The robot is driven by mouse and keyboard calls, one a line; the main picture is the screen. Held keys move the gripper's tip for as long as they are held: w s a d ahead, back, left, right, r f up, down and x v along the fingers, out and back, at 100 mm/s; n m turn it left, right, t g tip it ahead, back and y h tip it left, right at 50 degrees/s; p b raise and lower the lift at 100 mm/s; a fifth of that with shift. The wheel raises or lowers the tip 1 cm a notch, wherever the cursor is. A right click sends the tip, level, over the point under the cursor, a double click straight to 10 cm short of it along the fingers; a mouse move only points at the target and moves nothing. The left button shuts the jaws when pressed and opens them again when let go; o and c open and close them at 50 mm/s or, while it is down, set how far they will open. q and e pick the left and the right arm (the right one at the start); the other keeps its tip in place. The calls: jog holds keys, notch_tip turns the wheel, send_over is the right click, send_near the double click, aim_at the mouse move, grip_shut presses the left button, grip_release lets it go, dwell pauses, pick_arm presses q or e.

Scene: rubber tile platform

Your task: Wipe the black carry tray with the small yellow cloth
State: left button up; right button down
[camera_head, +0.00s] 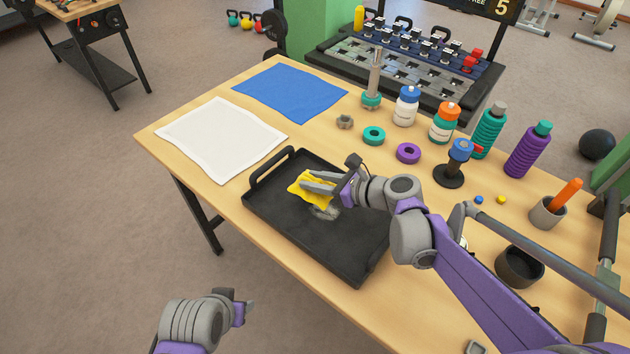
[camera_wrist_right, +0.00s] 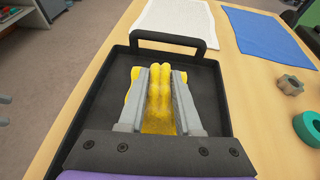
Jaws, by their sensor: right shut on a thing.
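The black carry tray (camera_head: 282,240) lies on the wooden table, with a raised handle at its far left end. It also fills the middle of the right wrist view (camera_wrist_right: 92,122). My right gripper (camera_head: 310,186) is over the tray and shut on the small yellow cloth (camera_head: 300,196). The cloth is bunched between the fingers in the right wrist view (camera_wrist_right: 160,100); whether it touches the tray floor is hard to tell. My left gripper (camera_head: 247,306) is off the table's front edge, its jaws unclear.
A white towel (camera_head: 222,137) and a blue towel (camera_head: 290,92) lie flat behind the tray. Teal (camera_head: 374,135) and purple (camera_head: 408,153) rings, bottles (camera_head: 445,122) and a dark cup (camera_head: 519,266) stand to the right. My right arm crosses the table's right side.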

aim_at(326, 211)
jog(key=shift+w+f, duration=0.1)
jog(key=shift+f+b, duration=1.5)
jog(key=shift+f, duration=0.6)
jog(key=shift+f, duration=0.2)
jog(key=shift+f+b, duration=0.65)
jog(key=shift+f, duration=0.1)
jog(key=shift+r, duration=0.1)
jog(key=shift+s+d+r, duration=0.1)
jog(key=shift+s+d, duration=0.45)
jog(key=shift+d, duration=0.2)
jog(key=shift+s+d, duration=0.55)
jog(key=shift+d, duration=0.2)
jog(key=shift+w+a+f, duration=0.1)
jog(key=shift+w+a, duration=0.4)
jog(key=shift+a, duration=0.2)
jog(key=shift+w+a+f, duration=0.1)
jog(key=shift+w+a, duration=0.4)
jog(key=shift+a, duration=0.15)
